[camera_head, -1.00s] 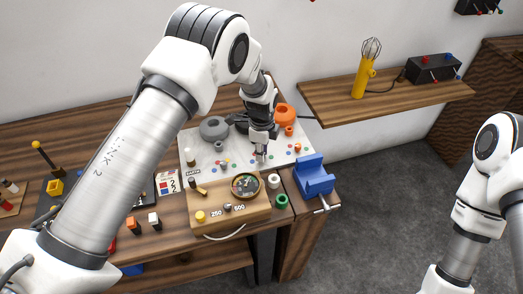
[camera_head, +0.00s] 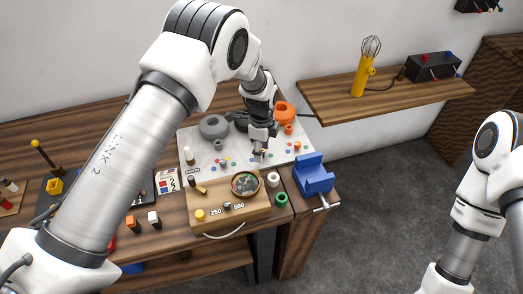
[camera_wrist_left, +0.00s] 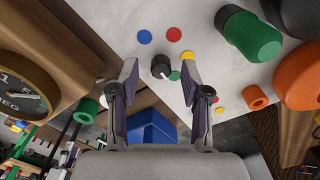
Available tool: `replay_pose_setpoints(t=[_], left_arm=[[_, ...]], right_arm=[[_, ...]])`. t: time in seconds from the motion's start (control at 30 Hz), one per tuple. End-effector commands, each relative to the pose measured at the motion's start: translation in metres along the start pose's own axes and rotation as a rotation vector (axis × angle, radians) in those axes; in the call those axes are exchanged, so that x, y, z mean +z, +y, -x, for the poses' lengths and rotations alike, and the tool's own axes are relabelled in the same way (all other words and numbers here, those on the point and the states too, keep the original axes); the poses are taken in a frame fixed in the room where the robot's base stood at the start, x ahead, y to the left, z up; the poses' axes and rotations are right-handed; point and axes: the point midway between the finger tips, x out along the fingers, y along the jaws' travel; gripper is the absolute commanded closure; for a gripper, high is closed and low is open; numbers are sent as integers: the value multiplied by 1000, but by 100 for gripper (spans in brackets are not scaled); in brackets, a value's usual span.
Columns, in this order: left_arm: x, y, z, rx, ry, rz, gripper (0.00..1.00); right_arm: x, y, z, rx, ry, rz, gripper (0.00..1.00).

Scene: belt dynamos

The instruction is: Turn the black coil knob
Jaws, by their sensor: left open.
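A small black knob (camera_wrist_left: 160,66) with a white mark stands on the pale board (camera_wrist_left: 205,22) in the left wrist view. My left gripper (camera_wrist_left: 160,78) is open, one finger to each side of the knob in this view; I see no contact. In the head view my left gripper (camera_head: 260,156) is low over the pale board (camera_head: 212,164), in front of the black coil (camera_head: 238,118), which the arm partly hides. The knob cannot be made out there. My right gripper is out of view; only its arm shows.
A grey coil (camera_head: 213,127) and an orange coil (camera_head: 284,112) flank the black one. In front are a wooden meter box (camera_head: 230,214) and a blue vise (camera_head: 313,174). A green cylinder (camera_wrist_left: 255,37) is near the gripper. A yellow lamp (camera_head: 364,78) stands on the wall shelf.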

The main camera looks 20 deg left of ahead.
Motion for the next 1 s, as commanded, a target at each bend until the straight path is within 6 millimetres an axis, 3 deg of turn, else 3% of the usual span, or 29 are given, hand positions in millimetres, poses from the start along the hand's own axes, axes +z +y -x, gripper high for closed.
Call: replay_pose_setpoints(t=[0.3, 0.47, 1.0], left_arm=[[-1, -1, 76, -4, -1, -1, 53], [-1, 0, 104, 0, -1, -1, 53], [-1, 0, 112, 2, -1, -1, 53]], right_arm=[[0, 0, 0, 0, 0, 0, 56], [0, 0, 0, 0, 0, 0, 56], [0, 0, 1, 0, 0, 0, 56]])
